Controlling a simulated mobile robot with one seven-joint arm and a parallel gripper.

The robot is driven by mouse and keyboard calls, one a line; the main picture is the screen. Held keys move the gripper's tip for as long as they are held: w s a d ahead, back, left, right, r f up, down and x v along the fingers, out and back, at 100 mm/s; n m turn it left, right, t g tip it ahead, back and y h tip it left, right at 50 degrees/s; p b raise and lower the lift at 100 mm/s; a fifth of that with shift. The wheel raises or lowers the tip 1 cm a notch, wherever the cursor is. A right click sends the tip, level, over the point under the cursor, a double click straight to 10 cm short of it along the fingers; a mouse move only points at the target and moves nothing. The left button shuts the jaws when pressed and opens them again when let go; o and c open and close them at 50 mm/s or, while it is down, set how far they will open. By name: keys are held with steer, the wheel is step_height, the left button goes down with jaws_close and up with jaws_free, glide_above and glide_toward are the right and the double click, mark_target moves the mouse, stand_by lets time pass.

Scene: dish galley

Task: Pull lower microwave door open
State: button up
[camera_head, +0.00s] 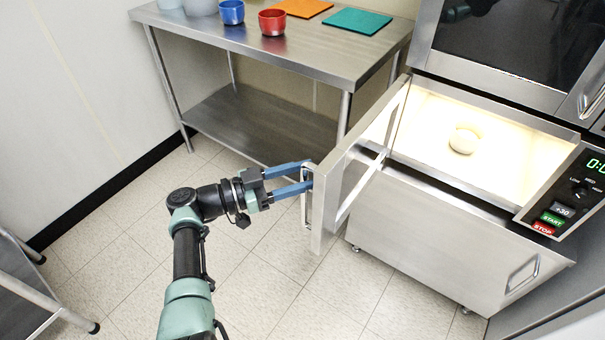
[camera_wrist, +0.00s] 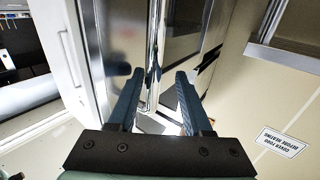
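The lower microwave door (camera_head: 348,185) stands swung well out from the lit cavity (camera_head: 425,145). Its bar handle (camera_head: 305,215) is on the door's outer face near the free edge. My gripper (camera_head: 308,176) is at this handle, with its two blue fingers apart. In the wrist view, the shiny handle bar (camera_wrist: 155,50) runs between the spread fingers of my gripper (camera_wrist: 156,78), with a gap on each side. Whether a fingertip touches the door is hard to tell.
A pale round item (camera_head: 464,140) sits inside the cavity. The control panel (camera_head: 570,200) is at its right. The upper microwave (camera_head: 500,75) above is shut. A steel table (camera_head: 240,45) with cups and boards stands behind the door. The tiled floor (camera_head: 260,275) near my arm is clear.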

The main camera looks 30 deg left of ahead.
steer(key=shift+s, duration=0.1)
steer(key=b+v, duration=0.1)
steer(key=v, duration=1.2)
